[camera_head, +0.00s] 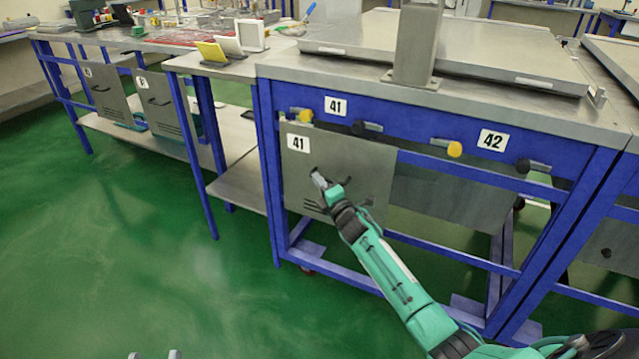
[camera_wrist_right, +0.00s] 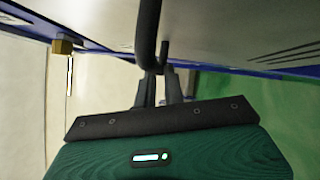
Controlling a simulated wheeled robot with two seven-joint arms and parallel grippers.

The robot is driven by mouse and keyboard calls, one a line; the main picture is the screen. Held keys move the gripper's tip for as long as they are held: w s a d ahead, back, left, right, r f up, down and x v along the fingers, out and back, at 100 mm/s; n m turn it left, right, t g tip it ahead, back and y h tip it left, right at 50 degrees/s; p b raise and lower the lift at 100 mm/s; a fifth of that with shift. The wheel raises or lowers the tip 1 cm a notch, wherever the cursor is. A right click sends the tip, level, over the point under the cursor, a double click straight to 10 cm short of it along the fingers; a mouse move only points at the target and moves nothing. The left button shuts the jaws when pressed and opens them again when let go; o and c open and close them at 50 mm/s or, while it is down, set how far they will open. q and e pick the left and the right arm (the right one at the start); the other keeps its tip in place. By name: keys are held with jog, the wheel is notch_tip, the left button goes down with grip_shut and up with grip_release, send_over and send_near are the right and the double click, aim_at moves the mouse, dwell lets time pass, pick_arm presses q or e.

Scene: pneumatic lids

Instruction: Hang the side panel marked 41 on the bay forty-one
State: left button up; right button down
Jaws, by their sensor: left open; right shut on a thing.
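The grey side panel marked 41 (camera_head: 360,168) is upright at the front of bay forty-one, below the bay's 41 label (camera_head: 335,106). Its top edge lies just under the blue rail; I cannot tell whether it is seated on anything. My right gripper (camera_head: 320,181) is shut on the panel's dark handle, which shows in the right wrist view (camera_wrist_right: 147,35) with the gripper's fingers (camera_wrist_right: 160,88) around it. The panel's face (camera_wrist_right: 225,28) is close in front of that gripper. My left gripper (camera_head: 155,355) is open and empty at the bottom edge, over the green floor.
A yellow knob (camera_head: 305,116) and a black knob (camera_head: 358,127) sit on the rail above the panel. Bay 42 (camera_head: 493,140) adjoins on the right. Two other panels (camera_head: 160,102) hang on a bench at the left. The green floor (camera_head: 150,250) at front left is clear.

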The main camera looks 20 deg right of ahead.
pick_arm(q)
jog(key=shift+d+r, duration=0.1)
jog(key=shift+r, duration=0.05)
pick_arm(e)
jog(key=shift+r, duration=0.1)
pick_arm(q)
jog(key=shift+f, duration=0.3)
pick_arm(e)
jog(key=shift+f, duration=0.3)
jog(key=c, duration=1.4)
grip_release()
pick_arm(q)
notch_tip(320, 180, down, 7)
jog(key=s+d+g+p, duration=0.1)
jog(key=s+d+g, duration=0.1)
jog(key=g, duration=0.2)
jog(key=shift+s+g+p, duration=0.2)
jog(key=shift+g+p, duration=0.1)
jog(key=shift+g, duration=0.1)
pick_arm(e)
jog(key=s+d+f, duration=0.1)
jog(key=s+f, duration=0.1)
jog(key=s, duration=1.1)
jog(key=shift+s, duration=0.35)
